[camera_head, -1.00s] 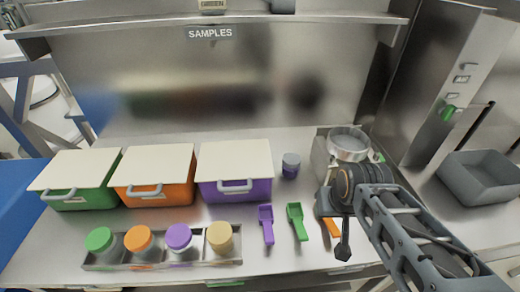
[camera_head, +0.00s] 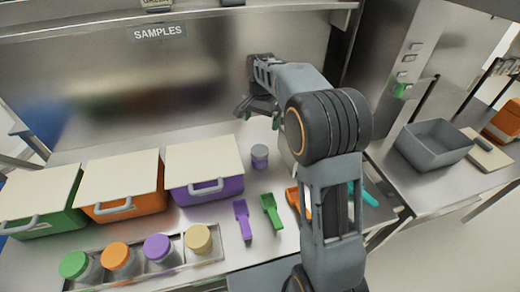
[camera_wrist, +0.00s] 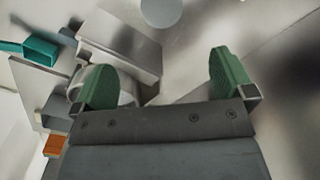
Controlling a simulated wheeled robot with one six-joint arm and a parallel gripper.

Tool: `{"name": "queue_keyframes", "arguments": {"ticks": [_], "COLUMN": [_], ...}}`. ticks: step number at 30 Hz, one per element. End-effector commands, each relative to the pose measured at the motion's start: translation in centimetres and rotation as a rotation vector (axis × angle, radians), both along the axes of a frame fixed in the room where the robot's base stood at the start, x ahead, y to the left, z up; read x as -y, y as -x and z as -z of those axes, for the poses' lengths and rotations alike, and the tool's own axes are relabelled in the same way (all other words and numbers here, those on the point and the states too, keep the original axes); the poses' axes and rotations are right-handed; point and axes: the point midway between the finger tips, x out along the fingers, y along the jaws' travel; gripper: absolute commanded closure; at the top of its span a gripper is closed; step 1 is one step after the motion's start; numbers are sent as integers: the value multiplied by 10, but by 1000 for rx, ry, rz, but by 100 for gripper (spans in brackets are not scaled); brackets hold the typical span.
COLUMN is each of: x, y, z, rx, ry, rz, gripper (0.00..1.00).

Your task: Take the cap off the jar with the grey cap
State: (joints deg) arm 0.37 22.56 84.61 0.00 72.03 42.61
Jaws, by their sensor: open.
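The small jar with the grey cap (camera_head: 259,151) stands upright on the steel counter, right of the purple bin in the head view. Its cap is on. A pale grey disc (camera_wrist: 160,12) at the top edge of the wrist view looks like this cap. My gripper (camera_head: 257,113) is above and behind the jar in the head view, apart from it. In the wrist view my gripper (camera_wrist: 165,72) shows two green-padded fingers spread wide with nothing between them.
Green (camera_head: 40,200), orange (camera_head: 122,185) and purple (camera_head: 203,168) lidded bins stand left. Several capped jars sit in a front rack (camera_head: 150,262). Purple (camera_head: 242,219) and green (camera_head: 271,210) scoops lie in front. A shelf (camera_head: 180,20) hangs above. A grey tub (camera_head: 433,145) stands right.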

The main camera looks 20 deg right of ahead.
Motion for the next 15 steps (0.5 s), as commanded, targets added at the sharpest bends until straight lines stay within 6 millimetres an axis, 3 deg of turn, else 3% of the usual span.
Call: {"name": "queue_keyframes", "arguments": {"ticks": [5,15], "x": [1,2], "y": [-9,-9], "z": [18,75], "rx": [-18,-18], "ry": [-1,-1], "rz": [33,36], "gripper": [0,0]}}
